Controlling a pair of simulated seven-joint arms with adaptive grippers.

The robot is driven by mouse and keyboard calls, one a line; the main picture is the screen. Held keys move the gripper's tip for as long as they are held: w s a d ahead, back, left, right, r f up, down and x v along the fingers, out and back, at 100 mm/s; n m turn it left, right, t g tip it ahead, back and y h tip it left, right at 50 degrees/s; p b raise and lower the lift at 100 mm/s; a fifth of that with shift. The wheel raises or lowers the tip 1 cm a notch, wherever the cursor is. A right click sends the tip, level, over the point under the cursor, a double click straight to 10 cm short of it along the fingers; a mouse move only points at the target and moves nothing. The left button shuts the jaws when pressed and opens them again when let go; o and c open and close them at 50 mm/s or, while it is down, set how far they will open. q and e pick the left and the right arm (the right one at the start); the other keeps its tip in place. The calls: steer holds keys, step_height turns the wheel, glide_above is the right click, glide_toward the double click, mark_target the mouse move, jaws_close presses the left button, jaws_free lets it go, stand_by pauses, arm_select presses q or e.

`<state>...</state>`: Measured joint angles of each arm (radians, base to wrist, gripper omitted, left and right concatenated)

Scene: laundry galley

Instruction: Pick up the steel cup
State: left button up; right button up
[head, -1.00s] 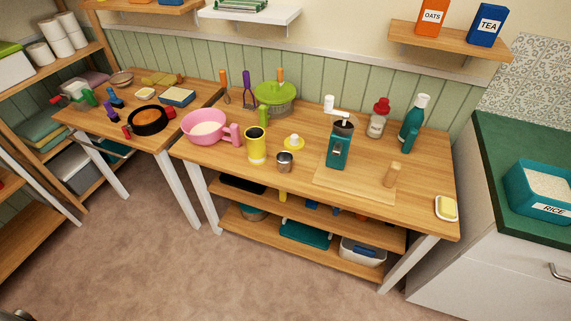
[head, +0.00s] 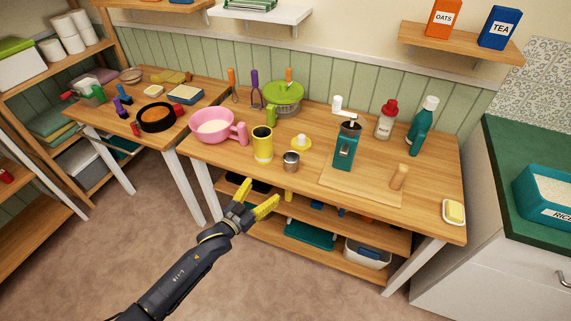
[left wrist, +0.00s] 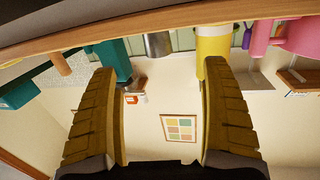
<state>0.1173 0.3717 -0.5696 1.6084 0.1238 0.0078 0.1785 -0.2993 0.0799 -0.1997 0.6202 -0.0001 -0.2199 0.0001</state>
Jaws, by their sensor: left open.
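The small steel cup (head: 291,161) stands upright near the front edge of the wooden table, right of a yellow mug. It also shows in the left wrist view (left wrist: 158,45), where the picture is upside down, between and beyond the fingers. My left gripper (head: 256,202) is open and empty, in front of the table and lower left of the cup in the head view, apart from it. Its two yellow fingers (left wrist: 163,100) frame the left wrist view. My right gripper is not in view.
A pink bowl (head: 212,126) stands farther left. Shelves lie under the tabletop. The floor in front is clear.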

mark_target(287, 163)
arm_select(q)
steer(key=shift+n+h, duration=0.3)
steer(key=x, duration=0.4)
steer(key=r+x, duration=0.1)
steer(key=x, duration=0.3)
steer(key=r+x, duration=0.1)
steer(key=x, duration=0.3)
steer(key=shift+d+r, duration=0.2)
steer(key=shift+d, duration=0.15)
steer(key=shift+x, duration=2.6)
steer(key=shift+a+r, duration=0.1)
steer(key=shift+r, duration=0.05)
steer(key=shift+c, duration=0.4)
steer(key=c, duration=1.2)
steer(key=shift+r, duration=0.15)
steer(key=shift+c, duration=0.2)
step_height(287, 163, up, 20)
